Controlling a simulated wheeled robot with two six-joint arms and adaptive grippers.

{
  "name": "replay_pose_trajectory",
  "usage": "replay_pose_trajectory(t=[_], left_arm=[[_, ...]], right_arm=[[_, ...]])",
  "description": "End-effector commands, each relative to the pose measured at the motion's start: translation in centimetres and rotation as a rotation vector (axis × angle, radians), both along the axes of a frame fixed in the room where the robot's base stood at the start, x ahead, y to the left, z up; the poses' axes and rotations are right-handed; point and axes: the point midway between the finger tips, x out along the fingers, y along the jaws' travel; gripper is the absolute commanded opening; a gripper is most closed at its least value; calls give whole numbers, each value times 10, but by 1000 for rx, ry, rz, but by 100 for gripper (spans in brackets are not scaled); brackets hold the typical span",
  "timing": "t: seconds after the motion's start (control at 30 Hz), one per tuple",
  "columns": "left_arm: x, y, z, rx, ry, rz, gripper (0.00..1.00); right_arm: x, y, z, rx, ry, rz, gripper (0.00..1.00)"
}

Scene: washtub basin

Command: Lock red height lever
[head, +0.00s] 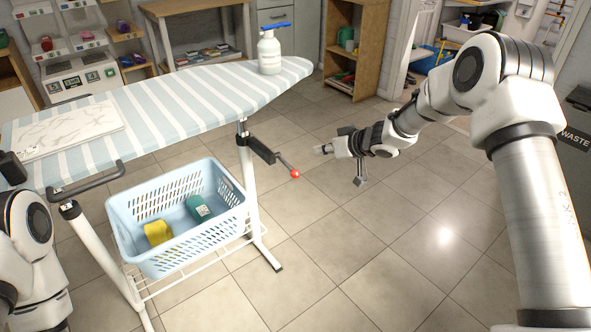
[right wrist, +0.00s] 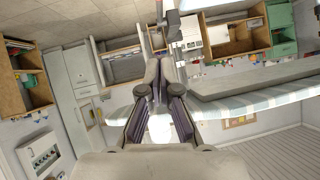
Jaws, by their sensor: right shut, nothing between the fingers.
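The red height lever is a dark arm with a red ball knob (head: 295,174). It sticks out to the right and down from a black bracket (head: 262,150) on the leg of the striped ironing board (head: 190,98). My right gripper (head: 322,150) is shut and empty, up and right of the knob and apart from it in the head view. In the right wrist view its fingers (right wrist: 165,62) meet at the tips. A small grey and reddish part (right wrist: 172,25) shows past them; I cannot tell if it is the lever. My left arm shows at the left edge, its gripper not visible.
A light blue basket (head: 180,225) with a yellow and a green item stands on the rack under the board. A white pump bottle (head: 269,54) and a marbled slab (head: 65,130) are on the board. The tiled floor (head: 370,240) right of the lever is clear.

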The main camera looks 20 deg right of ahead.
Motion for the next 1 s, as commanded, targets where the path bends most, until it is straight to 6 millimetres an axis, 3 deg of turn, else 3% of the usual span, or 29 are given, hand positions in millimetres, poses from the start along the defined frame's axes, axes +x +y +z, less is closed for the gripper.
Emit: replay_pose_trajectory(t=[0.27,0.73,0.8,1.0], left_arm=[[0,0,-3,0,0,0,39],[0,0,-27,0,0,0,39],[0,0,-36,0,0,0,39],[0,0,-43,0,0,0,39]], right_arm=[[6,4,-7,-1,2,0,0],[75,44,-62,-2,1,2,0],[74,46,-78,1,5,0,0],[76,51,-94,1,2,1,0]])
